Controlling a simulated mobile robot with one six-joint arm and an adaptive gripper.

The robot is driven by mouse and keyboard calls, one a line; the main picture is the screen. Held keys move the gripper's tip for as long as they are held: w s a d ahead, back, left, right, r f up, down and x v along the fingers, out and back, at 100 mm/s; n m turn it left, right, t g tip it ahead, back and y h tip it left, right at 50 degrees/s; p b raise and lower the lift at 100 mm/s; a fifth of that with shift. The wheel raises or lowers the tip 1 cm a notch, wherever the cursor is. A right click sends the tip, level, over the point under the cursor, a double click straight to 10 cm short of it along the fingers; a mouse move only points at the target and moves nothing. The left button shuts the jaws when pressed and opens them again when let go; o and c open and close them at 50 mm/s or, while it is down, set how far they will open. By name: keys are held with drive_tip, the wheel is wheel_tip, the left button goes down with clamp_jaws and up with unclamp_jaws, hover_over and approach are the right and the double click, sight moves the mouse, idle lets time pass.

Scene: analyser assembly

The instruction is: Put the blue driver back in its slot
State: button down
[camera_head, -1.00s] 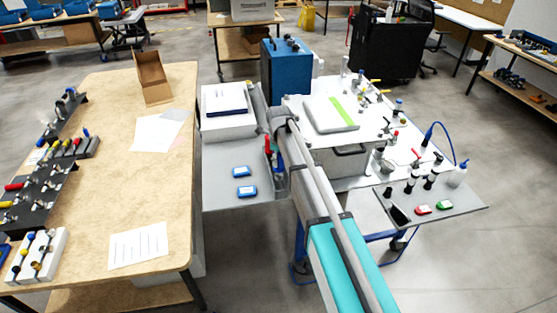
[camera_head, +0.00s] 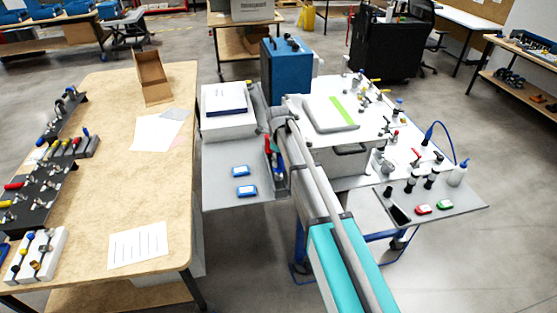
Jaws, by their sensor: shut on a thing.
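My arm reaches away from the lower right, and its far end is over the right edge of a grey side tray (camera_head: 225,180). My gripper cannot be made out there; the arm and the small parts beside it hide it. A red handle (camera_head: 268,144) stands upright close to the arm's left side, with a dark holder or tool part below it. A narrow blue shape (camera_head: 277,158) shows right beside the red handle, partly behind the arm. It may be the blue driver, but its tip and any slot under it are hidden.
Two blue-and-white small boxes (camera_head: 245,191) lie on the tray, and a white box unit (camera_head: 228,112) stands behind them. The wooden table (camera_head: 150,200) at left bears tool racks along its far-left edge. A white bench (camera_head: 375,183) with several instruments stands at right.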

sight(279, 174)
drive_tip(key=shift+f+b, duration=3)
drive_tip(key=shift+f, duration=0.1)
drive_tip(key=shift+c, duration=1.1)
unclamp_jaws()
drive_tip(key=shift+o, duration=1.1)
drive_tip(key=shift+d, duration=0.1)
